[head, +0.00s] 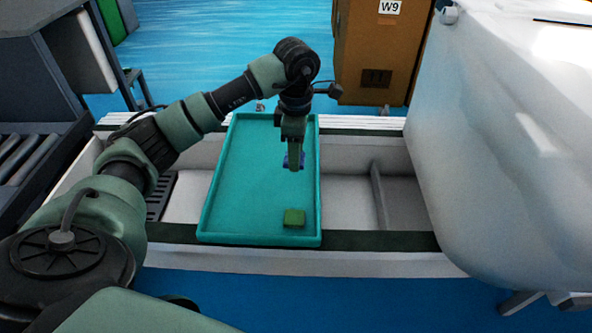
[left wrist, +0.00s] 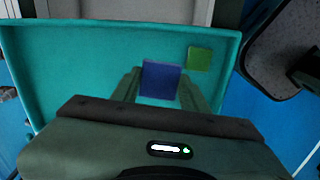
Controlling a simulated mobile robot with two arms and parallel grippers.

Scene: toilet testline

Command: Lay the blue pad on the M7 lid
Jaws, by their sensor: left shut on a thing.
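The blue pad (left wrist: 161,79) is a small dark blue square, held between the two fingers of my left gripper (left wrist: 158,92) in the left wrist view. In the head view, my left gripper (head: 293,163) points down over the right half of a teal tray (head: 240,185). Only slivers of the blue pad (head: 287,161) show around the fingers there; its height above the tray floor is hard to tell. No M7 label is readable, so I cannot tell which surface is the M7 lid. My right gripper is out of view.
A green pad (head: 294,217) lies in the tray's near right corner. A large glossy white body (head: 505,130) stands close on the right. A brown W9 box (head: 378,55) stands behind, and a roller conveyor (head: 30,150) is at left. The white trough beside the tray looks empty.

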